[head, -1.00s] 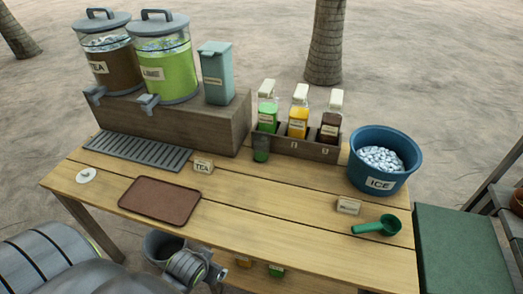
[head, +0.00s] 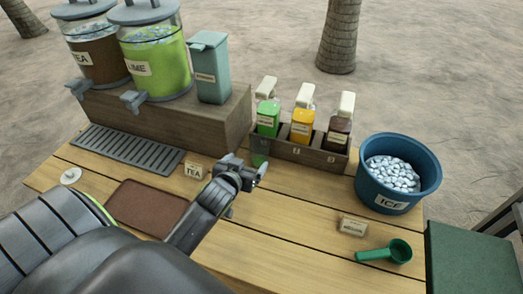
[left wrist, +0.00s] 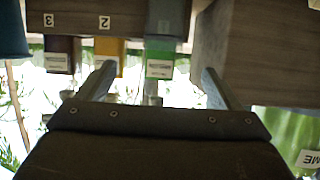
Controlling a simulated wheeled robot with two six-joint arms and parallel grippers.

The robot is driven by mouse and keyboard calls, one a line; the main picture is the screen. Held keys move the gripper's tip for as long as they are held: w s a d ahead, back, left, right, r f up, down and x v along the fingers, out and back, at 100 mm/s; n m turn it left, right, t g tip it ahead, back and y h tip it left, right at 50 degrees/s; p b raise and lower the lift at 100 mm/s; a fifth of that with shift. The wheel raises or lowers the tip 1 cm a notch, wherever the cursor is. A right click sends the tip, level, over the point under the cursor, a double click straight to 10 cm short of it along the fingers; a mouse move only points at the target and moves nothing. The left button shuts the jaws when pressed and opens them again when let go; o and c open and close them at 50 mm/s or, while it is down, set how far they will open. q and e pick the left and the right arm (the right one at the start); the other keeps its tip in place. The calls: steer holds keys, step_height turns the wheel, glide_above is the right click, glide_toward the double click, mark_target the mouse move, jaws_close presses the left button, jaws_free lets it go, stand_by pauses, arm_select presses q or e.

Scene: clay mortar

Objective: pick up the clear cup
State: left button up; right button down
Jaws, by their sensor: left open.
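The clear cup (head: 260,152) stands on the wooden table against the front of the bottle rack and looks dark and see-through. In the head view my left gripper (head: 245,166) is just in front of it and covers its lower part. In the left wrist view, which is upside down, the cup (left wrist: 168,20) shows between the two spread fingers of the left gripper (left wrist: 160,85), towards the top. The left gripper is open and empty; I cannot tell whether the cup is within the fingers' reach. My right gripper is not in view.
The rack (head: 300,151) holds green, yellow and dark bottles behind the cup. A wooden block (head: 228,120) with dispensers stands to its left. An ice bucket (head: 385,203) and green scoop (head: 385,252) are right.

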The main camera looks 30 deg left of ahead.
mark_target(257, 150)
arm_select(q)
steer(key=x, duration=0.8)
steer(key=shift+w+a+f+p, duration=0.15)
steer(key=shift+w+f+p, duration=0.15)
steer(key=shift+w, duration=0.3)
steer(key=shift+a+f+x, duration=0.15)
steer(key=shift+x, duration=1.25)
steer(key=shift+a+f+x, duration=0.1)
steer(key=shift+f+x, duration=0.05)
steer(key=shift+x, duration=1.25)
steer(key=shift+s, duration=0.25)
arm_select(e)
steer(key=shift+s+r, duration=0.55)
arm_select(q)
steer(key=c, duration=1.2)
steer(key=shift+r, duration=0.1)
